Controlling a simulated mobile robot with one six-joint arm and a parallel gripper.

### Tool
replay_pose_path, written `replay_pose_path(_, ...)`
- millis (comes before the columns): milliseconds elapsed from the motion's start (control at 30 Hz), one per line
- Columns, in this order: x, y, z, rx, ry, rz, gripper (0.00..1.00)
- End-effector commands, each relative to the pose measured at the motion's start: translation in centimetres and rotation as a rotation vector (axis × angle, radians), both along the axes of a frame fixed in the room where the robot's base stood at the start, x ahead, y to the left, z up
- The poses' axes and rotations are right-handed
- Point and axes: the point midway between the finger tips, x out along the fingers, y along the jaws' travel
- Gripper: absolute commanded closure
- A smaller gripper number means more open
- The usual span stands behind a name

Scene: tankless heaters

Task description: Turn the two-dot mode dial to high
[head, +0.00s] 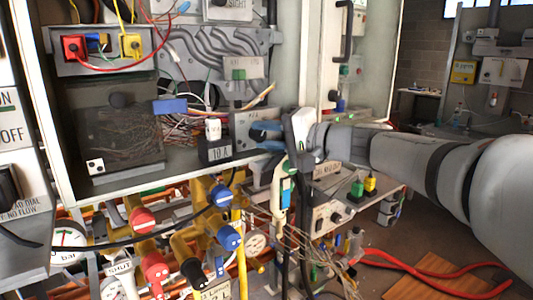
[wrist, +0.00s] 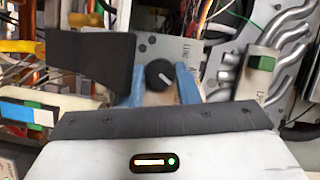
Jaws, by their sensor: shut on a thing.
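A round black dial (wrist: 160,74) with a short white pointer mark sits on a grey panel in the wrist view. The pointer lies toward the right of the knob. Small lettering is printed to the right of the dial, too blurred to read surely. My gripper (wrist: 160,86) has its blue fingers on either side of the dial and is shut on it. In the head view my gripper (head: 267,136) reaches in from the right to the grey panel (head: 241,129), and its fingers hide the dial.
A black "10 A" block (head: 215,150) stands close left of my gripper. Loose wires, pipes and coloured valves (head: 230,237) crowd the area below.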

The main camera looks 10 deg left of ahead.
Motion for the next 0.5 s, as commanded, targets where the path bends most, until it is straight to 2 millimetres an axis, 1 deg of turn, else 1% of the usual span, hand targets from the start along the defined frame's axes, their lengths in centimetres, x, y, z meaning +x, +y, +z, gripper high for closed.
replay_pose_path(33, 0.05, -0.04, -0.73, 0.022, 0.027, -0.001, 0.94)
replay_pose_path(300, 0.05, -0.03, -0.59, 0.115, 0.137, 0.000, 0.94)
replay_pose_path(500, 0.04, -0.02, -0.45, 0.150, 0.178, 0.000, 0.94)
